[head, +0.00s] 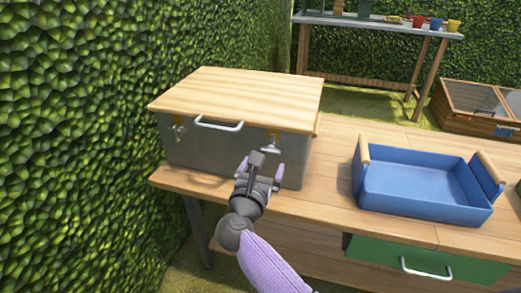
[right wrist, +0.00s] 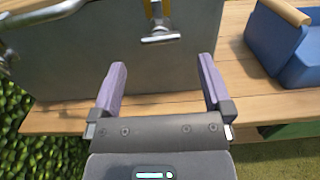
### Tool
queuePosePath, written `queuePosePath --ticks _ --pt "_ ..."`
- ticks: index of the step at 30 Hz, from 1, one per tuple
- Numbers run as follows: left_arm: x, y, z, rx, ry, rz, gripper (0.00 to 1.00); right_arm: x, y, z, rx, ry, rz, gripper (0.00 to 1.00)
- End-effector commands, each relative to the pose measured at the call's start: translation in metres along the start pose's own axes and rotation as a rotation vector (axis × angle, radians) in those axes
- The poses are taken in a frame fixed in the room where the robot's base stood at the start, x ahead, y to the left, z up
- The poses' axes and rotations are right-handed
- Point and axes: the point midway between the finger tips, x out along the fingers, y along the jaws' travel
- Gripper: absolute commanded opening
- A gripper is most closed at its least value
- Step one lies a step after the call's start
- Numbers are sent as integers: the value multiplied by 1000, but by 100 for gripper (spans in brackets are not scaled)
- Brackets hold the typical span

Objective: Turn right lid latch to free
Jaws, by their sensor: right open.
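A grey metal box (head: 205,150) with a pale wooden lid (head: 240,88) stands on the wooden table. Its right lid latch (head: 271,145) has a yellow upper part and a metal crosspiece at the bottom; it also shows in the right wrist view (right wrist: 160,38). The left lid latch (head: 179,130) is near the box's left front corner. My right gripper (head: 260,172) is in front of the box, below the right latch. In the right wrist view its two purple fingers (right wrist: 161,85) are apart with nothing between them, short of the latch. My left gripper is not visible.
A metal handle (head: 219,125) sits on the box front between the latches. A blue tray (head: 420,205) with wooden grips stands to the right on the table (head: 335,150). A green drawer (head: 430,262) is below. A hedge (head: 80,150) closes the left side.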

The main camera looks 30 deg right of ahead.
Motion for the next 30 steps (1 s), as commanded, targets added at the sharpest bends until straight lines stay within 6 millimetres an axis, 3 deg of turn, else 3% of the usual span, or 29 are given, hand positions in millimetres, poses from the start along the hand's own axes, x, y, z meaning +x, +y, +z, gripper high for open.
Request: queuePosePath --ticks 3,9,19,30 --pt "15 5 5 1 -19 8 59 30 0 -6 -6 -3 0 100" --pt "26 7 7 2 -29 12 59 64 1 -4 -6 -2 1 100" --pt "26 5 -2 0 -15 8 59 70 0 -1 -4 -1 2 98" --pt "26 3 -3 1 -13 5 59 70 0 -1 -5 -1 2 20"
